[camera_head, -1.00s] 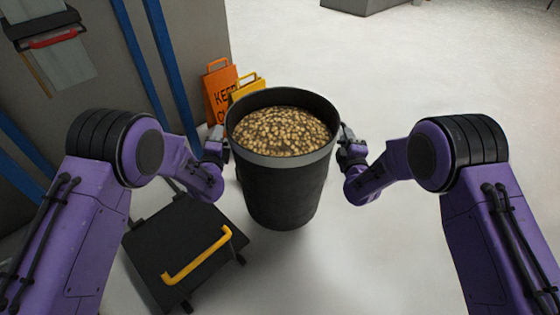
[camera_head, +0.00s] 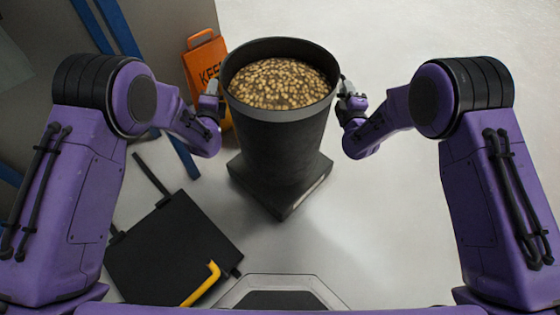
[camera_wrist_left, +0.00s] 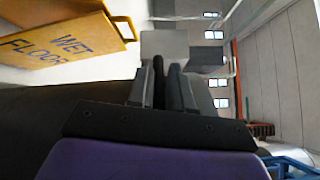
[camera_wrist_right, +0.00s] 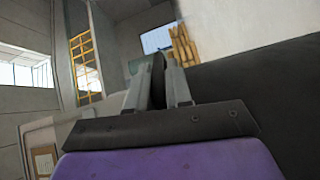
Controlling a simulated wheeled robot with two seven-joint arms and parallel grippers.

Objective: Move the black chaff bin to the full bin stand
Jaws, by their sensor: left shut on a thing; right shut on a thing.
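The black chaff bin (camera_head: 275,150) is upright in the middle of the head view, filled with tan, grain-like pieces. My left gripper (camera_head: 216,100) is shut on the left side of its rim. My right gripper (camera_head: 347,98) is shut on the right side. The wrist views show the left fingers (camera_wrist_left: 168,85) and right fingers (camera_wrist_right: 158,82) close together, with the bin's dark wall beside them. A low, dark square base (camera_head: 292,207) shows beneath the bin; it may be the full bin stand. I cannot tell whether the bin touches it.
An orange sign (camera_head: 206,65) stands just behind the bin at left. A yellow wet floor sign (camera_wrist_left: 65,40) shows in the left wrist view. A black panel with a yellow handle (camera_head: 205,285) lies at lower left. The floor to the right is clear.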

